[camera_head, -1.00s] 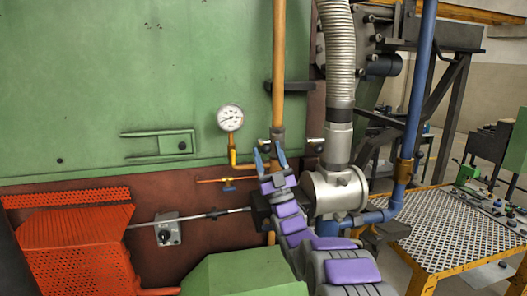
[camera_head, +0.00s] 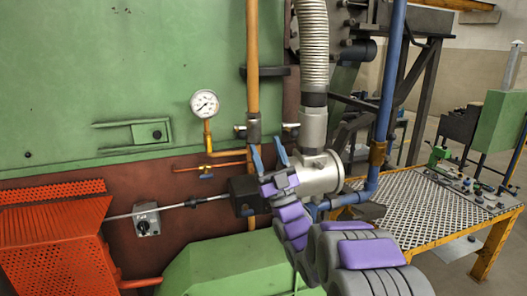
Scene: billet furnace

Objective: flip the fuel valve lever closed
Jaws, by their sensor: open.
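A vertical orange pipe (camera_head: 252,60) runs down in front of the furnace wall, with a grey valve fitting (camera_head: 253,130) low on it. A short dark piece with a pale end (camera_head: 240,129) sticks out left of the fitting, and a similar one (camera_head: 290,126) shows to the right. I cannot tell surely which is the fuel valve lever. My gripper (camera_head: 268,157), with blue fingers, is open and empty. In the picture it is just below and right of the fitting; I see no contact, and the depth gap is unclear. My purple-padded arm hides what is behind it.
A round gauge (camera_head: 205,103) and a small blue-handled valve (camera_head: 206,177) are on the left. A flexible grey duct (camera_head: 314,45) and metal housing (camera_head: 318,175) stand close right. A blue pipe (camera_head: 388,85) and a yellow-framed table (camera_head: 425,220) are farther right.

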